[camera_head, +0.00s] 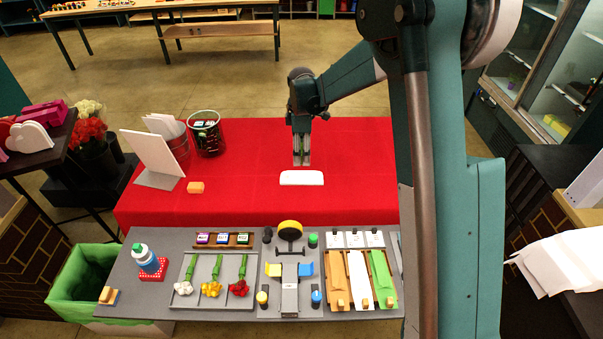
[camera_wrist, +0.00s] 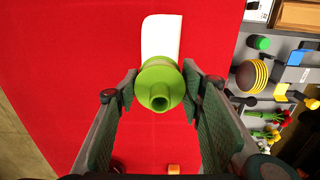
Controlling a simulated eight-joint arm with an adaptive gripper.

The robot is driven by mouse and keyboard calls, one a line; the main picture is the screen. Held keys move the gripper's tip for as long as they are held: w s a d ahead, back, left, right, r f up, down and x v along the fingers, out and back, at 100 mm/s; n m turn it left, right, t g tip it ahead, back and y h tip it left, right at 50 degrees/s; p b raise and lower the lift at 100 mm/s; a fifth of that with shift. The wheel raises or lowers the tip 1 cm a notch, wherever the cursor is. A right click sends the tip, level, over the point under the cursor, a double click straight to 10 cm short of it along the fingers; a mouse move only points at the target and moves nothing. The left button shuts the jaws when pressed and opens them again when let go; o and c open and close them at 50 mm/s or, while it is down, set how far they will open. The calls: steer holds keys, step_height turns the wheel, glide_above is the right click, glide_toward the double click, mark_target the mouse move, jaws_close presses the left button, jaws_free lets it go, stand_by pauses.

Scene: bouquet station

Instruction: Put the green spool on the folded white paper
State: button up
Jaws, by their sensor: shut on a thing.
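The green spool (camera_wrist: 160,84) is between the two fingers of my gripper (camera_wrist: 158,90) in the wrist view, with its hollow end facing the camera. My gripper is shut on it. The folded white paper (camera_wrist: 161,35) lies flat on the red cloth, partly hidden behind the spool in the wrist view. In the head view my gripper (camera_head: 301,163) points down at the far edge of the folded white paper (camera_head: 302,178). The spool cannot be made out clearly in that view. Its height above the paper is hard to tell.
The red cloth (camera_head: 240,180) is mostly bare around the paper. An orange block (camera_head: 196,187), a white upright board (camera_head: 154,153) and a dark bucket (camera_head: 206,138) stand to the left. A grey worktop (camera_head: 150,310) in front holds flowers, tools and coloured strips.

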glide_above(302, 177)
steer(key=shift+s+a+f, duration=0.1)
steer(key=shift+a+f, duration=0.05)
steer(key=shift+f, duration=2.7)
steer(key=shift+f, duration=0.15)
steer(key=shift+f+p, duration=0.3)
steer(key=shift+f, duration=1.45)
steer(key=shift+f, duration=0.15)
steer(key=o, duration=0.5)
steer(key=shift+c, duration=0.2)
steer(key=o, duration=0.4)
steer(key=shift+r+b, duration=0.3)
steer(key=shift+r, duration=5.85)
